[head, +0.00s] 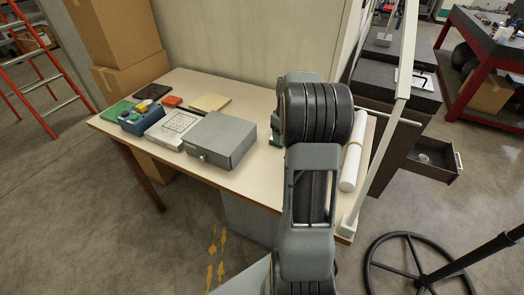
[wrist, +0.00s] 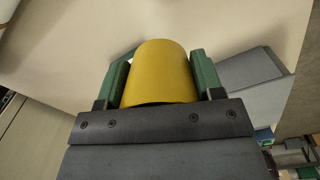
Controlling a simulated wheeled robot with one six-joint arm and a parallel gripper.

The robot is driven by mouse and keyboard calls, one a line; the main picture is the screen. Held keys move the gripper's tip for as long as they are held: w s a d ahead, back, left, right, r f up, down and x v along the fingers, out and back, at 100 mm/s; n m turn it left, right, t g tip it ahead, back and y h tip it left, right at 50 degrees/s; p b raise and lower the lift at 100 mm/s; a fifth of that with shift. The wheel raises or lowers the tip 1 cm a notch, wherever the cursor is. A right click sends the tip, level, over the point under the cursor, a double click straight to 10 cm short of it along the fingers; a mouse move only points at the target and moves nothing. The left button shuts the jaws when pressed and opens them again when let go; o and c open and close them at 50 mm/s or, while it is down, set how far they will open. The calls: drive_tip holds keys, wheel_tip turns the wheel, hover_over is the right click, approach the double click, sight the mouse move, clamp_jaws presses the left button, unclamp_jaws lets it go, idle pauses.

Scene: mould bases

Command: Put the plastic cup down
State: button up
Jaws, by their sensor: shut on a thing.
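A yellow plastic cup (wrist: 160,75) sits between the two green fingers of my gripper (wrist: 158,68) in the wrist view. The fingers press on its opposite sides, so my gripper is shut on it. The wrist view looks onto the pale table top (wrist: 75,40) around the cup. I cannot tell whether the cup touches the table or hangs above it. In the head view my arm hides the cup and most of my gripper. Only a small green part of it shows left of my arm, over the right half of the table (head: 262,170).
A grey metal box (head: 218,140) stands on the table left of my arm. Left of it are a blue button box (head: 138,122) and several flat pieces. A white roll (head: 351,150) lies at the right edge, beside a pale upright post (head: 383,140).

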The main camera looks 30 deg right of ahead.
drive_tip(key=p, duration=0.1)
hover_over(267, 164)
drive_tip(key=f, duration=0.6)
drive_tip(key=shift+d, duration=0.3)
drive_tip(key=f, duration=0.3)
drive_tip(key=shift+w+a, duration=0.1)
drive_tip(key=shift+a, duration=0.2)
drive_tip(key=shift+f, duration=0.35)
drive_tip(key=shift+f, duration=0.15)
drive_tip(key=o, duration=0.9)
